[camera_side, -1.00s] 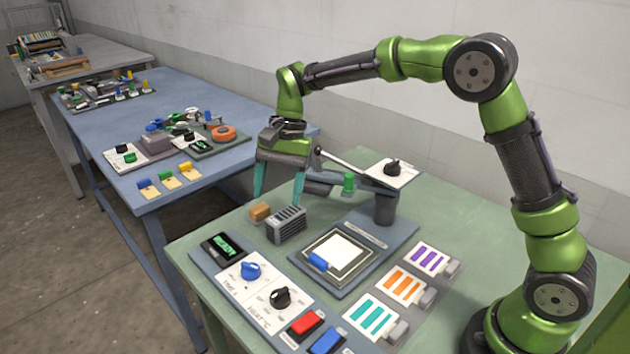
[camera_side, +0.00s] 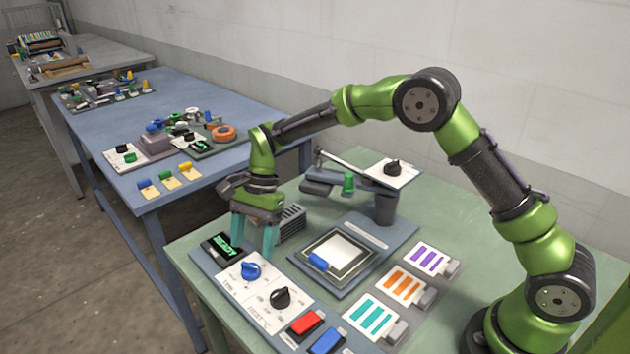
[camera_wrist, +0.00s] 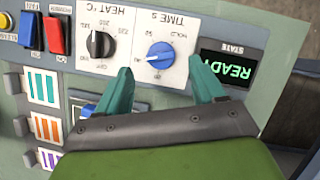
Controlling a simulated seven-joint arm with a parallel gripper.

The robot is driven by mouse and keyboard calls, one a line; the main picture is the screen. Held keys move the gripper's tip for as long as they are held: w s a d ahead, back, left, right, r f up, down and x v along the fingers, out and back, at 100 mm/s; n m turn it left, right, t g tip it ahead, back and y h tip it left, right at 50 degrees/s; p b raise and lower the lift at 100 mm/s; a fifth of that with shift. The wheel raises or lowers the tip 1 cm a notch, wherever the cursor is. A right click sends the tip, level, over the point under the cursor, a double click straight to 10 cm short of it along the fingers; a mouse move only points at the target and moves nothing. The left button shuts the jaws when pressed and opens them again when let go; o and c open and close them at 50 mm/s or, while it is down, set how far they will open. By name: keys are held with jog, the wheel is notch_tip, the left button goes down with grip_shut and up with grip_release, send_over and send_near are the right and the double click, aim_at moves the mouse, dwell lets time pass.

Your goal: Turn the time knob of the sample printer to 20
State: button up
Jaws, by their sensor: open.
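The blue time knob (camera_side: 250,271) sits on the white dial plate of the sample printer's control panel. It also shows in the wrist view (camera_wrist: 160,55), where its label reads TIME S and it lies ahead of and between my fingertips. My gripper (camera_side: 254,248) is open and empty, its two teal fingers hanging just behind the time knob and beside the display. In the wrist view my gripper (camera_wrist: 166,82) shows both fingertips apart, and I see no contact with the knob. The knob's exact setting is too small to read.
The black heat knob (camera_side: 280,298) is beside the time knob. The READY display (camera_side: 222,247) is on the other side. A red button (camera_side: 306,322) and a blue button (camera_side: 327,341) sit further along the panel. A grey finned block (camera_side: 291,222) stands behind my gripper.

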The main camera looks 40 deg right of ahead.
aim_at(249, 265)
jog(key=shift+x, duration=2.35)
jog(key=shift+d, duration=0.1)
jog(key=c, duration=1.1)
jog(key=shift+n, duration=0.4)
jog(key=n+g+h, duration=0.1)
jog(key=n, duration=0.2)
jog(key=shift+w, duration=0.1)
jog(key=n+g, duration=0.1)
jog(key=n, duration=0.2)
jog(key=shift+w+n+h, duration=0.1)
jog(key=shift+n+h, duration=0.2)
jog(key=shift+h, duration=0.1)
jog(key=n+h, duration=0.1)
jog(key=n, duration=0.3)
jog(key=n+h, duration=0.1)
jog(key=n, duration=0.1)
jog(key=shift+a+g+h, duration=0.25)
jog(key=shift+g+h, duration=0.05)
jog(key=shift+g, duration=0.1)
jog(key=shift+n, duration=0.4)
